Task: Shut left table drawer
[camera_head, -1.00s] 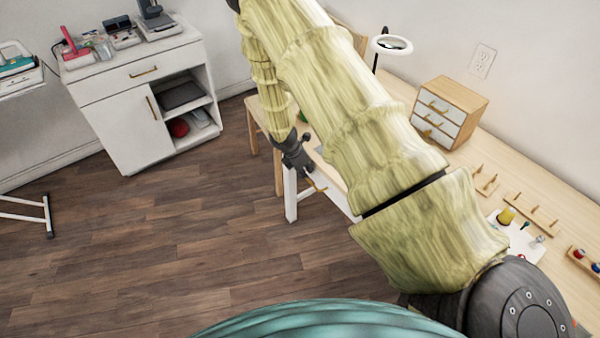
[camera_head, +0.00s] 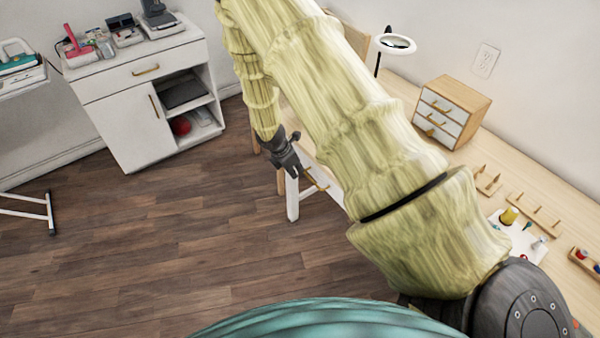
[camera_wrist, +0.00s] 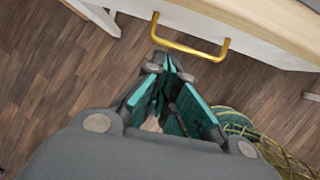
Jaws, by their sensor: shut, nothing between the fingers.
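The left table drawer's white front (camera_head: 325,190) shows beyond my gripper in the head view, partly hidden by my arm. Its gold handle (camera_head: 315,179) is just right of my gripper (camera_head: 293,170). In the wrist view the white drawer front (camera_wrist: 245,48) crosses the top, with the gold bar handle (camera_wrist: 190,49) in front of it. My gripper (camera_wrist: 172,66) is shut and empty, its tips close below the handle in that view. I cannot tell whether they touch it. How far the drawer stands out cannot be told, as my arm hides much of it.
The wooden table (camera_head: 545,180) runs along the right wall, with a small drawer box (camera_head: 455,95), spool racks and a ring lamp (camera_head: 396,43). A white table leg (camera_head: 292,200) is below my gripper. A white cabinet (camera_head: 125,125) stands back left. The floor between is clear.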

